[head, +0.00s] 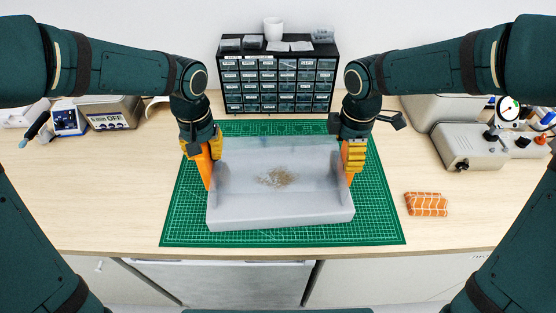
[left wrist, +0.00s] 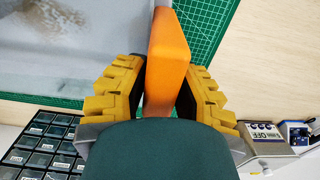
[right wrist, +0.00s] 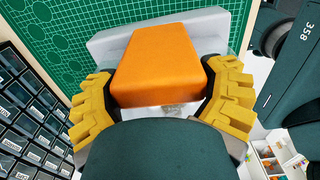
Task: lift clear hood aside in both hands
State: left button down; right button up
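The clear hood (head: 280,212) is a wide, cloudy see-through box on the green cutting mat (head: 385,225). I cannot tell whether it touches the mat. An orange handle stands at each end: the left handle (head: 204,166) and the right handle (head: 349,178). My left gripper (head: 202,148) has its yellow fingers on both sides of the left handle, which also shows in the left wrist view (left wrist: 168,50). My right gripper (head: 353,155) has its fingers against both sides of the right handle, seen in the right wrist view (right wrist: 160,65). A brownish pile (head: 277,177) shows within the hood's outline.
An orange patterned block (head: 426,204) lies right of the mat. Devices line the back at left (head: 108,113) and right (head: 470,146). Wooden bench is bare left of the mat.

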jog(key=shift+r, duration=0.1)
jog(key=shift+c, duration=0.2)
